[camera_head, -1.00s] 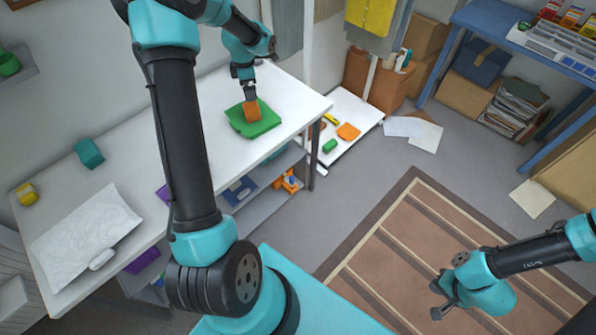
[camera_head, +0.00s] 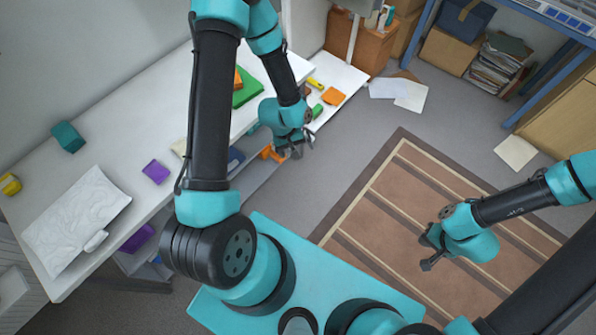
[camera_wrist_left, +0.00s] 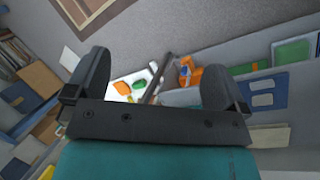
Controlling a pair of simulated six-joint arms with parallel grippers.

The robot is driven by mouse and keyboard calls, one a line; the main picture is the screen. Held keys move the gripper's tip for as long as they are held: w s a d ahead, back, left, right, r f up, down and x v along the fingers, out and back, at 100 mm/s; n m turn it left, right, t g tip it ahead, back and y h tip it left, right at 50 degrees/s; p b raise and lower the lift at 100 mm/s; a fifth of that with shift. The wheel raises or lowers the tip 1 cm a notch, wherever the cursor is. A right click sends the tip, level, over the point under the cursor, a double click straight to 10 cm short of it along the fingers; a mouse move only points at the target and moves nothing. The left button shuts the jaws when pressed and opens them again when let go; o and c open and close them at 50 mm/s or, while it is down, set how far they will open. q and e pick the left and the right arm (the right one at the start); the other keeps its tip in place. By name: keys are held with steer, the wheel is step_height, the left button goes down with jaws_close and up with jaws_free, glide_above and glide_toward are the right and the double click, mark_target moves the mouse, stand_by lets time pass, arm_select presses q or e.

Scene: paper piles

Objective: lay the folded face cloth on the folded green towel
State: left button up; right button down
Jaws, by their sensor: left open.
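The folded green towel (camera_head: 247,92) lies on the white table, partly hidden behind my left arm. A sliver of the orange folded face cloth (camera_head: 238,78) shows at the towel's left part and appears to lie on it; my arm hides the rest. My left gripper (camera_head: 297,150) is off the table's front edge, to the right of and apart from the towel. In the left wrist view its fingers (camera_wrist_left: 158,78) are wide apart with nothing held between them. My right gripper (camera_head: 429,252) is over the striped rug, fingers apart and empty, far from the cloths.
The white table (camera_head: 110,150) also holds a teal block (camera_head: 68,137), a purple block (camera_head: 156,172), a yellow item (camera_head: 10,184) and a white sheet-like thing (camera_head: 75,220). A low white platform (camera_head: 340,75) bears an orange piece (camera_head: 333,96). The rug (camera_head: 400,200) is clear.

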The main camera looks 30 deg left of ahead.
arm_select(q)
steer(key=s+d+f+m, duration=0.1)
steer(key=s+d+m, duration=0.4)
steer(key=s, duration=0.2)
steer(key=shift+f+m, duration=0.25)
steer(key=shift+m, duration=0.15)
